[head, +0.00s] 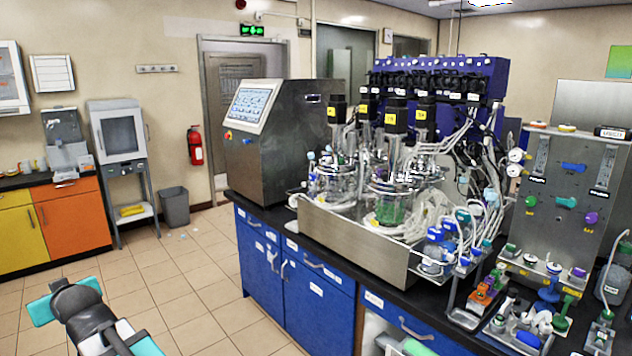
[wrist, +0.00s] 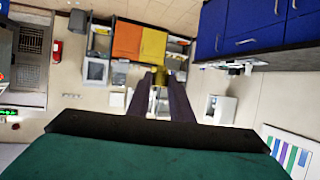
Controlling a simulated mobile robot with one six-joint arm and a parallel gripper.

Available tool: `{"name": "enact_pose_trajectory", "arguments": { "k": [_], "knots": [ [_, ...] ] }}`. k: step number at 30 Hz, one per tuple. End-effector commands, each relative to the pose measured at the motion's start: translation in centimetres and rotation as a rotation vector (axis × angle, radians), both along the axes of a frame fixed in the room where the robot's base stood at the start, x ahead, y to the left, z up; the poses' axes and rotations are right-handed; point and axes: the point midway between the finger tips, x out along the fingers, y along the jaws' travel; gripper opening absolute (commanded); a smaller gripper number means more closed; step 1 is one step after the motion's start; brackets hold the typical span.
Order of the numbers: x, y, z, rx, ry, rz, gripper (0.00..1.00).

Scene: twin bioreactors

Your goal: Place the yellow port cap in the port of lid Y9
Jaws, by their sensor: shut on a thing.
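In the wrist view my gripper (wrist: 161,80) is shut on a small dull-yellow thing, which I take to be the yellow port cap (wrist: 159,75). It is held up in the air between the fingertips, away from any surface. In the head view part of my arm shows at the lower left; the fingertips and the cap cannot be made out there. The bioreactors (head: 388,205) stand in a steel tray on the bench, with glass vessels, black motors and yellow tags (head: 390,118). The tags are too small to read, so I cannot tell lid Y9 or its port.
A steel console with a screen (head: 252,105) stands left of the bioreactors. Tubes, bottles and a steel gas panel (head: 568,185) crowd the bench's right side. A grey bin (head: 174,206) stands by the wall.

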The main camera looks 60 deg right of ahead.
Motion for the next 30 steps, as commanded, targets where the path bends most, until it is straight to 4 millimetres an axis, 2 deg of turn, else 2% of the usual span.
{"name": "enact_pose_trajectory", "arguments": {
  "k": [9,14,17,20,30],
  "knots": [
    [0.0,-0.1,0.0,0.000,0.000,-0.002,0.00],
    [0.3,-1.8,0.2,0.000,0.000,-0.030,0.00],
    [0.5,-4.2,0.4,0.001,0.000,-0.068,0.00],
    [0.7,-7.5,0.7,0.002,-0.001,-0.122,0.00],
    [-0.3,-21.7,2.3,0.004,-0.003,-0.359,0.00]
  ]
}}
